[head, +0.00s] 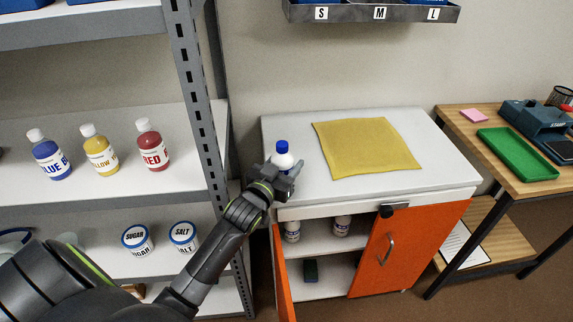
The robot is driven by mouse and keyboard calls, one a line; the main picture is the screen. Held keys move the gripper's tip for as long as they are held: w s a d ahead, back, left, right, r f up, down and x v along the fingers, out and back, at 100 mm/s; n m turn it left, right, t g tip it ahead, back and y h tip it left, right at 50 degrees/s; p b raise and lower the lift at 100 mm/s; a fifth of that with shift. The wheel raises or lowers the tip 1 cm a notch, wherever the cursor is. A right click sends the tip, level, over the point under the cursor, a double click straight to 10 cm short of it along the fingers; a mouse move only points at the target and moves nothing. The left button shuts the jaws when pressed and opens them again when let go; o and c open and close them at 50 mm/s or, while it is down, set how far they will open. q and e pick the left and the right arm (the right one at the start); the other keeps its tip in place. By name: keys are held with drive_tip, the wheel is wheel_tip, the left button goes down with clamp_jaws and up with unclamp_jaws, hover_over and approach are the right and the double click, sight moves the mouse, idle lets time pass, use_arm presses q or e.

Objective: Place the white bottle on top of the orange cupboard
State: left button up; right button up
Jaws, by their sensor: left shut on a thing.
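The white bottle (282,158) with a blue cap is upright at the left end of the orange cupboard's white top (300,187). My left gripper (284,172) is shut on the bottle, and its fingers hide the bottle's lower part. I cannot tell whether the bottle's base touches the top or is a little above it. The orange cupboard (388,250) has its left door (282,278) swung open. Its right door covers the right half. My right gripper is out of view.
A yellow cloth (367,147) covers the middle of the cupboard top. More bottles (342,225) stand inside on the upper shelf. A grey rack (205,120) with coloured bottles is at left. A wooden table (505,180) with a green tray (517,154) is at right.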

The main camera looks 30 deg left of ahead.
use_arm(q)
drive_tip(key=shift+f, duration=0.15)
drive_tip(key=o, duration=0.7)
drive_tip(key=shift+f, duration=0.1)
drive_tip(key=o, duration=0.4)
drive_tip(key=shift+o, duration=0.2)
drive_tip(key=shift+r, duration=0.2)
drive_tip(key=s, duration=1.2)
